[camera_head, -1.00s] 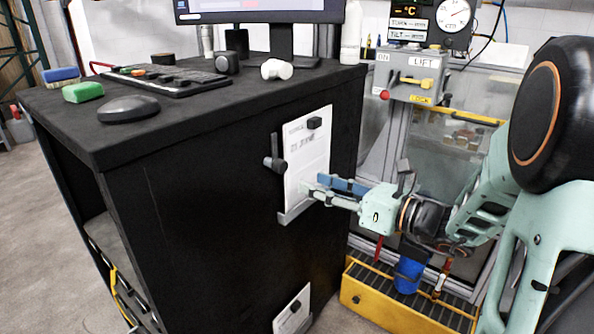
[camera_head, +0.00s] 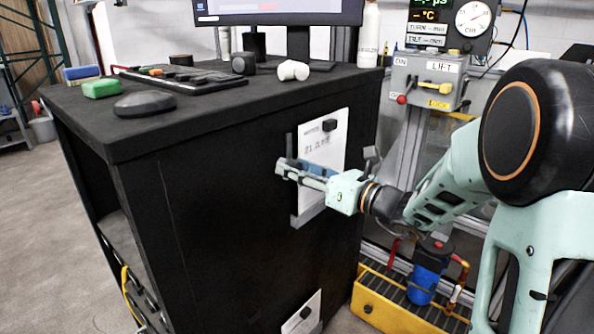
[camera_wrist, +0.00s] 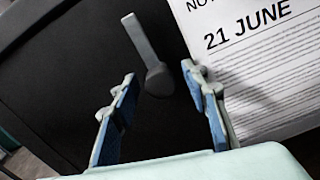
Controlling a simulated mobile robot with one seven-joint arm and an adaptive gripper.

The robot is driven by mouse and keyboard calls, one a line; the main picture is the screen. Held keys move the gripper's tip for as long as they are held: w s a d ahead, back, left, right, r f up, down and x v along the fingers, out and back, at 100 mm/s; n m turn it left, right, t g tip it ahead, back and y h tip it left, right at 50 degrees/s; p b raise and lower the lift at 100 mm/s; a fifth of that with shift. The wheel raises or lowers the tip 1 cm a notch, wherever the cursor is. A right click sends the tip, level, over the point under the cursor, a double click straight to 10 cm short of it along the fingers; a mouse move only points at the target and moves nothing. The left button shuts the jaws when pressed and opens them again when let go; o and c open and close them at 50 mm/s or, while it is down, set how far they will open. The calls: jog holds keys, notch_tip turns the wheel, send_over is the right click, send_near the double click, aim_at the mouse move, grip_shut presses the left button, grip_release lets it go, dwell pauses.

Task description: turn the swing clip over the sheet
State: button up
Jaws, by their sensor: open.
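The white sheet (camera_head: 327,140) hangs on the dark side panel of the cabinet. In the wrist view the sheet (camera_wrist: 265,75) fills the right side and reads "21 JUNE". The grey swing clip (camera_wrist: 142,42) is beside the sheet's left edge, off the paper, its arm pointing up and slightly left from a round pivot. In the head view only the clip's upper part (camera_head: 289,144) shows; my gripper hides the rest. My gripper (camera_head: 284,170) is open in front of the panel. In the wrist view the clip's pivot appears between the fingertips (camera_wrist: 160,80); contact cannot be told.
A black knob (camera_head: 329,125) sits on the sheet's upper part, and a grey holder (camera_head: 296,221) is at its lower left corner. Another sheet (camera_head: 301,314) hangs low on the panel. A yellow crate (camera_head: 382,311) stands on the floor to the right.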

jog(key=shift+c, duration=0.6)
grip_shut()
jog(key=shift+r+m+p, duration=0.1)
jog(key=shift+m+p, duration=0.2)
jog(key=shift+p, duration=0.2)
jog(key=m+p, duration=0.1)
jog(key=p, duration=0.2)
jog(key=m+p, duration=0.2)
jog(key=p, duration=0.1)
jog(key=shift+r, duration=0.25)
jog(key=m+p, duration=0.4)
jog(key=p, duration=0.3)
jog(key=shift+m, duration=0.4)
jog(key=m+p, duration=0.5)
jog(key=p, duration=0.3)
jog(key=m+p, duration=0.4)
jog(key=shift+f, duration=0.25)
jog(key=shift+f+m+p, duration=0.15)
jog(key=shift+m+p, duration=0.2)
jog(key=shift+m, duration=0.05)
